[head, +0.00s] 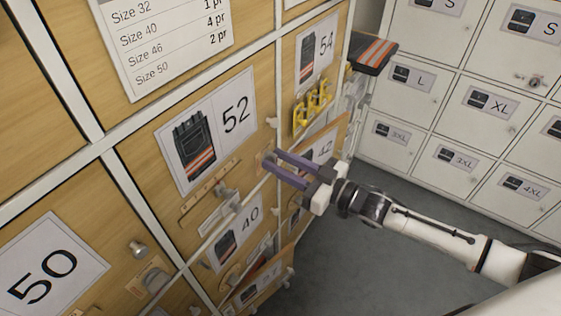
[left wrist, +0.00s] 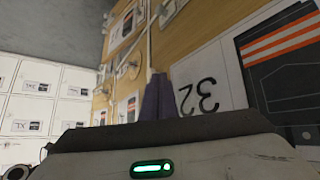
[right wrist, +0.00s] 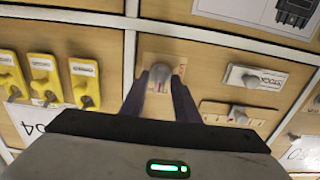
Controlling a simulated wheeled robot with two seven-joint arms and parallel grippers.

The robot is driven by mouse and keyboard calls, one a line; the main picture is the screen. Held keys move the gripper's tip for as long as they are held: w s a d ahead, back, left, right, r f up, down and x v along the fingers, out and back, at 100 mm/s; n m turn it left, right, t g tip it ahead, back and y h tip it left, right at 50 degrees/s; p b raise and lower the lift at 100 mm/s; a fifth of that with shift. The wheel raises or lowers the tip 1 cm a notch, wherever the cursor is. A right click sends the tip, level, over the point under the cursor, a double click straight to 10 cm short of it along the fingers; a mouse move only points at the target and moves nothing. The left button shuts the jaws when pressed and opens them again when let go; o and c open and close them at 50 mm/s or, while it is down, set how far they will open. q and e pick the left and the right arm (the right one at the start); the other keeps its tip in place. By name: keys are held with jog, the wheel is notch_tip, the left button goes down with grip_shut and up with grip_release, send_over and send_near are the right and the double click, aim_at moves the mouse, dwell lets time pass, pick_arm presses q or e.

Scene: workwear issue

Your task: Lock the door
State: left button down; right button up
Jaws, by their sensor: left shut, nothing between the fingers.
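My right gripper (head: 268,161) is open in front of the wooden locker doors, right of the door labelled 52 (head: 205,130). In the right wrist view its fingers (right wrist: 160,92) stand on either side of a grey knob (right wrist: 161,76) with a red mark, on a pale wooden plate. I cannot tell whether they touch it. Two more grey knobs, on a white labelled plate (right wrist: 270,78) and a wooden plate (right wrist: 212,113), sit to its right. My left gripper (left wrist: 158,80) is shut and empty near a door labelled 32 (left wrist: 203,95); it is out of the head view.
White lockers (head: 470,100) stand at the back right. A dark folded item with orange stripes (head: 374,53) juts out at the wooden wall's far end. The grey floor (head: 350,250) is clear.

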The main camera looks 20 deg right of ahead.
grip_shut()
